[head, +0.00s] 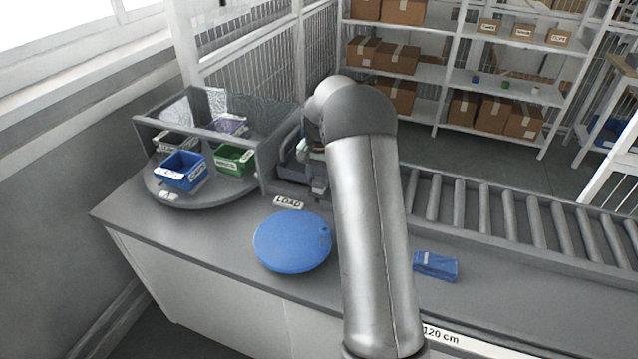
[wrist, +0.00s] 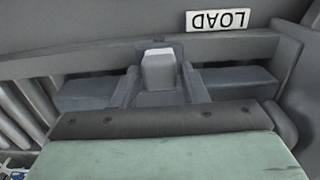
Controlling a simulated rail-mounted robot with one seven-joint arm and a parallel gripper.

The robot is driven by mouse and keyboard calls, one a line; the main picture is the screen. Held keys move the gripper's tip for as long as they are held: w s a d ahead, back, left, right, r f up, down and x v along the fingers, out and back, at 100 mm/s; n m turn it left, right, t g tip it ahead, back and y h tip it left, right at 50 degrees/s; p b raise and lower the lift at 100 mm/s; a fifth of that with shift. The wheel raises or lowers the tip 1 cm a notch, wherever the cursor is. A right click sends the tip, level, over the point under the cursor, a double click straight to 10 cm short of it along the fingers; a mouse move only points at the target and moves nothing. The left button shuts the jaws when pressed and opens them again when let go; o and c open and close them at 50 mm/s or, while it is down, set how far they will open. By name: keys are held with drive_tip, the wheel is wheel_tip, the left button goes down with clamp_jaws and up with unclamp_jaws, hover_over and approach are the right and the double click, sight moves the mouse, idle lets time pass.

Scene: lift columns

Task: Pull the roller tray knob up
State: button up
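The knob (wrist: 158,68) is a small grey block with a paler top, in the middle of the wrist view. It stands out from a grey fixture (wrist: 236,80) that I take to be the roller tray. My gripper (wrist: 157,82) has two grey fingers, one on each side of the knob, with a narrow gap visible on both sides. It looks open and not closed on the knob. The green-and-black hand body fills the bottom of the wrist view and hides the fixture's lower part. In the head view, my arm covers most of the fixture (head: 290,172) and the knob.
A LOAD label (head: 288,202) lies by the fixture. A round blue disc (head: 292,242) and a blue box (head: 435,265) are on the counter. A turntable (head: 185,197) with small bins stands left under a clear-panelled frame. A roller conveyor (head: 500,210) runs right.

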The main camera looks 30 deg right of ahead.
sight(319, 179)
drive_tip(key=shift+o, duration=0.8)
wheel_tip(319, 179, up, 9)
drive_tip(key=p, duration=0.5)
drive_tip(key=shift+f+p, duration=0.2)
drive_tip(key=shift+p, duration=0.1)
drive_tip(key=shift+r, duration=0.15)
